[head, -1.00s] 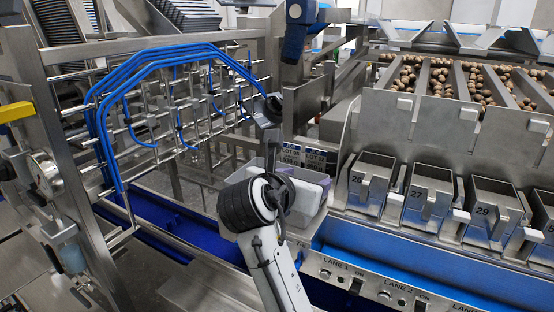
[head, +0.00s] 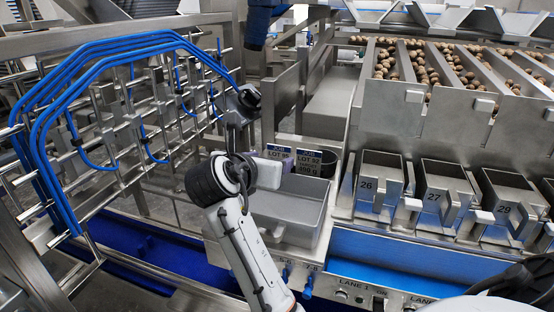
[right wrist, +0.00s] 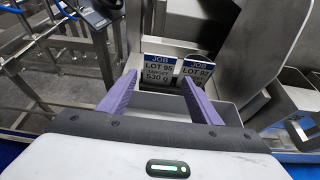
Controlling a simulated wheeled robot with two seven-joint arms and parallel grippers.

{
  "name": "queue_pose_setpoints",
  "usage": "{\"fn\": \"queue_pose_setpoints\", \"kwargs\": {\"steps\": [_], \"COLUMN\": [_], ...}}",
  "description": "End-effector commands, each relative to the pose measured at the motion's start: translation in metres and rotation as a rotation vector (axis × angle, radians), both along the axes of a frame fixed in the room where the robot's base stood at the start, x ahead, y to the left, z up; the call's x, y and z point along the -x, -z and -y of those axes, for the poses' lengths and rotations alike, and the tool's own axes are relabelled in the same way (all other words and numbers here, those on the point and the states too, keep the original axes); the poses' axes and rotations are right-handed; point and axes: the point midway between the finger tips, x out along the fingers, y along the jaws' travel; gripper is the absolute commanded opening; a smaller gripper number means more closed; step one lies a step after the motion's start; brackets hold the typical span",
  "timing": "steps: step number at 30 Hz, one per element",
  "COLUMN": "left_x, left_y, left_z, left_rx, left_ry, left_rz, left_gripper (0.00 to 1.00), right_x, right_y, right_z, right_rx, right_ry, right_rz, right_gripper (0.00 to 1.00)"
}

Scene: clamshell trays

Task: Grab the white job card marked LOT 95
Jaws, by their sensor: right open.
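The LOT 95 job card (right wrist: 158,66) stands upright, white with blue bands, left of centre in the right wrist view. Its top also shows in the head view (head: 279,152), partly hidden by my gripper. A similar LOT 92 card (right wrist: 197,68) stands just right of it, also seen in the head view (head: 309,160). My right gripper (right wrist: 159,86) has purple fingers, open and empty, pointing toward the cards. My left gripper is not in view.
A grey tray (head: 290,210) lies below the cards. A steel rack with blue tubes (head: 105,130) stands at left. A blue trough (head: 150,255) runs below.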

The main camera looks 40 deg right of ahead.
Motion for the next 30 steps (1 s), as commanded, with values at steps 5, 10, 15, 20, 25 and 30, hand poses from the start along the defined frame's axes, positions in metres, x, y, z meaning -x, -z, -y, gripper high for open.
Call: {"fn": "queue_pose_setpoints", "kwargs": {"steps": [5, 10, 15, 20, 25, 30], "left_x": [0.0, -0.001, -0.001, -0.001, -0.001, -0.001], "left_y": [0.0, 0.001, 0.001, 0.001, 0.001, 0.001], "left_z": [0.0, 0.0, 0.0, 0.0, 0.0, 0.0], "left_rx": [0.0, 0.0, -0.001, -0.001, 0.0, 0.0], "left_ry": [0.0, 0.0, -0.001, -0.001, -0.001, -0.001], "left_rz": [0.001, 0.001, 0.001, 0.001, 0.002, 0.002], "left_gripper": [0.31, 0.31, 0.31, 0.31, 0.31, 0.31], "right_x": [-0.005, -0.016, -0.023, -0.024, -0.024, -0.025], "right_y": [0.007, 0.023, 0.028, 0.028, 0.028, 0.028], "right_z": [0.011, 0.03, 0.044, 0.045, 0.045, 0.045], "right_rx": [0.001, -0.001, 0.0, 0.001, 0.001, 0.001], "right_ry": [0.001, 0.001, 0.0, -0.002, -0.002, -0.004], "right_rz": [-0.001, -0.002, 0.0, 0.001, 0.002, 0.002], "right_gripper": [0.58, 0.58, 0.58, 0.58, 0.45, 0.27]}}
